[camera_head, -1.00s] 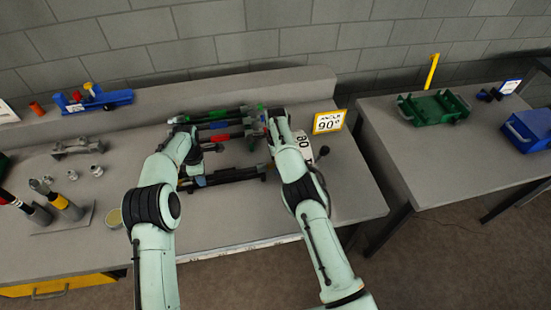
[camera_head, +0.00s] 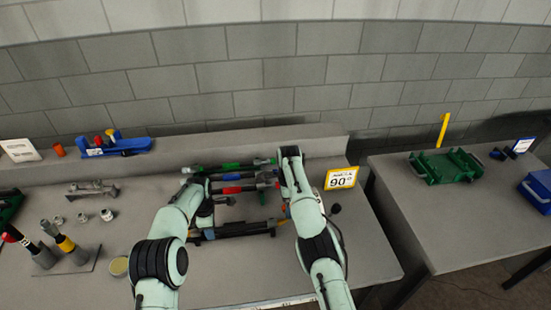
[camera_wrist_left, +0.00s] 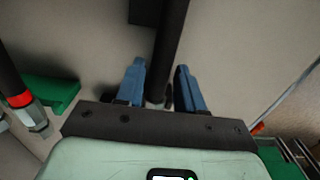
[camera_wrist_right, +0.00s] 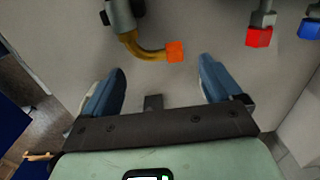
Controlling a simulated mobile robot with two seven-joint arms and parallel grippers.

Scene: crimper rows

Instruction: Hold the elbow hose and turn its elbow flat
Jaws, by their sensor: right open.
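The elbow hose (camera_head: 240,228) is the dark hose nearest the front of the rows. Its yellow-brown elbow (camera_wrist_right: 137,47) ends in an orange cap (camera_wrist_right: 175,51), seen bent sideways in the right wrist view. My left gripper (camera_wrist_left: 160,68) has its blue fingers close in on both sides of the dark hose (camera_wrist_left: 170,45) and appears shut on it; the contact is partly hidden. My right gripper (camera_wrist_right: 161,66) is open and empty, with the orange cap just beyond its fingertips. In the head view its fingers are largely hidden by the arm.
Hoses with green (camera_head: 231,166), blue (camera_head: 231,177) and red (camera_head: 232,189) bands lie behind. A 90-degree sign (camera_head: 341,178) stands right of my right arm. Fittings (camera_head: 106,214) and upright tools (camera_head: 68,245) stand left. A second table (camera_head: 440,220) holds a green tray (camera_head: 447,166).

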